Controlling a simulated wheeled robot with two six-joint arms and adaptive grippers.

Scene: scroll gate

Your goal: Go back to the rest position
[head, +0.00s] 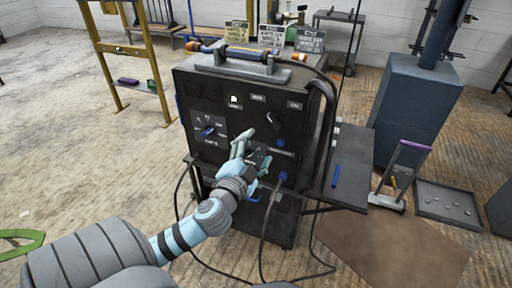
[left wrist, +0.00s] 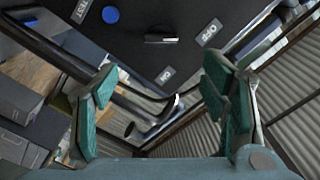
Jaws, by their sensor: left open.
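Whether a finger touches the panel I cannot tell. The panel carries a blue-pointer dial (head: 207,131), a grey knob (head: 273,120) and several labels. The arm hides part of the lower panel. In the left wrist view, the panel (left wrist: 135,50) shows a blue round button (left wrist: 110,15) and a switch (left wrist: 161,39). My right gripper is not in view.
A side shelf (head: 345,170) with a blue pen-like object (head: 334,176) juts out right of the box. Dark cables hang below the box. A blue-grey pillar base (head: 405,105), a tray (head: 447,204) and a yellow frame (head: 130,50) stand around. The floor at left is mostly open.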

